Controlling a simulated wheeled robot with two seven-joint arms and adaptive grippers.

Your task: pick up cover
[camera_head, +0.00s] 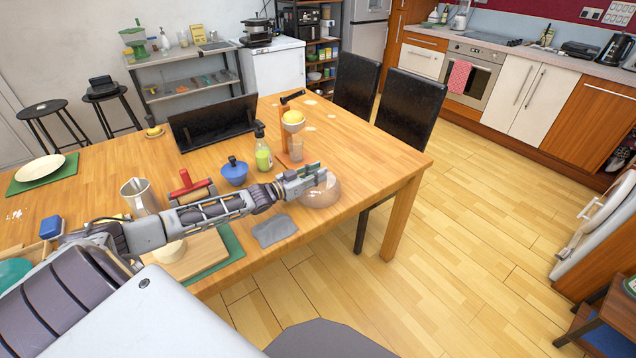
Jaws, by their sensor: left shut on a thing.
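A clear, slightly pinkish round cover (327,194) is at the right front part of the wooden table. My left gripper (316,173) reaches over the table from the left, with its fingers at the top of the cover. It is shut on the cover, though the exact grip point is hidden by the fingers. I cannot tell whether the cover touches the table. My right gripper is not in view.
A grey cloth (274,230) lies near the front edge. The table's right end (385,160) is clear.

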